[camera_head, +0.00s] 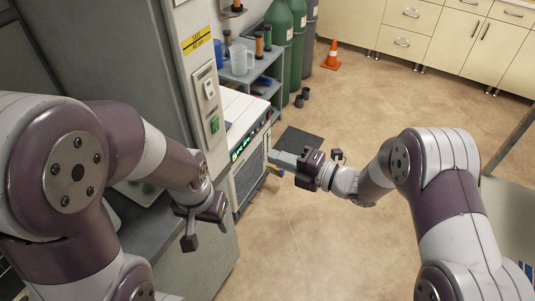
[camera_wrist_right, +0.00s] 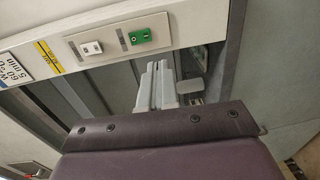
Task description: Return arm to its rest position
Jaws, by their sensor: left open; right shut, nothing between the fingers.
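My right gripper (camera_head: 272,160) reaches in from the right in the head view, in front of the white instrument with a green display. Its fingers are shut and empty; they also show in the right wrist view (camera_wrist_right: 157,85), pointing at a switch panel. My left gripper (camera_head: 197,228) hangs low in front of the grey cabinet in the head view, its fingers apart with nothing between them. Both arms are bent, with the grippers in front of the body.
A switch panel (camera_head: 209,105) with a white and a green switch is on the cabinet wall, also seen in the right wrist view (camera_wrist_right: 118,38). The white instrument (camera_head: 250,160) stands beside it. Gas cylinders (camera_head: 279,45) and an orange cone (camera_head: 331,57) are behind.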

